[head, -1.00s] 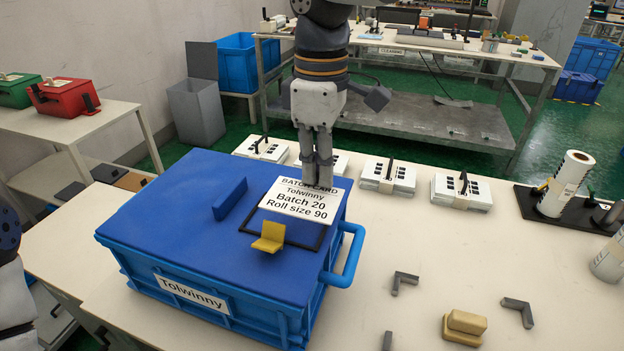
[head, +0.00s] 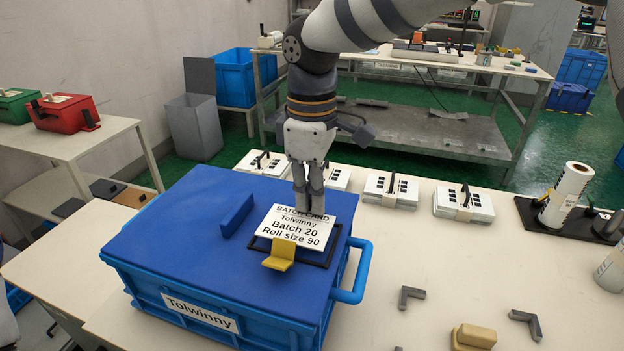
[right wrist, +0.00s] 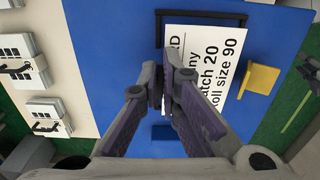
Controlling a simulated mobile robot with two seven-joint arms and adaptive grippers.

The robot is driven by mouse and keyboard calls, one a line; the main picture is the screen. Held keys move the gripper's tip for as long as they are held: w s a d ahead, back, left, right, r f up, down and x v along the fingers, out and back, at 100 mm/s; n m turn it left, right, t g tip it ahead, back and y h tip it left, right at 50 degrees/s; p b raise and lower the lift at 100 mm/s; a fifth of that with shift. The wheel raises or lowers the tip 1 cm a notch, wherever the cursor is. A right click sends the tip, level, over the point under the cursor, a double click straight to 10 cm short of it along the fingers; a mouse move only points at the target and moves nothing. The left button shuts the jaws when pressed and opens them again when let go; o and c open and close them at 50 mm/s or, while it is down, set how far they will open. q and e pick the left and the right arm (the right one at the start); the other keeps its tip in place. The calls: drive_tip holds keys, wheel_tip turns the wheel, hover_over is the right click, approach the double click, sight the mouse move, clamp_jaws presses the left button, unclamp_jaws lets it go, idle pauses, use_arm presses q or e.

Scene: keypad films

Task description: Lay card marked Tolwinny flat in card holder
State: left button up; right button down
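The white Tolwinny card (head: 292,230) reads "Batch 20, Roll size 90". My right gripper (head: 309,210) is shut on its far edge. The card is over the card holder, a black frame (head: 336,245) on the blue lid; I cannot tell whether they touch. A yellow clip (head: 279,256) stands at the holder's near side. In the right wrist view the card (right wrist: 205,65) extends from between the fingertips (right wrist: 172,80), turned relative to the black frame (right wrist: 200,16), and the yellow clip (right wrist: 262,79) lies beside it. My left gripper is out of view.
The blue lid (head: 190,230) tops a blue crate labelled Tolwinny (head: 200,313). A blue upright block (head: 236,215) stands left of the card. Several white stacks (head: 391,190) line the table behind. Grey brackets (head: 411,296) and a tan block (head: 474,337) lie right of the crate.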

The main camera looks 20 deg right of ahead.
drive_tip(key=shift+f, duration=0.75)
drive_tip(key=shift+f, duration=0.4)
drive_tip(key=c, duration=1.7)
unclamp_jaws()
drive_tip(key=shift+r, duration=0.1)
wheel_tip(320, 180, up, 12)
drive_tip(key=shift+f, duration=0.1)
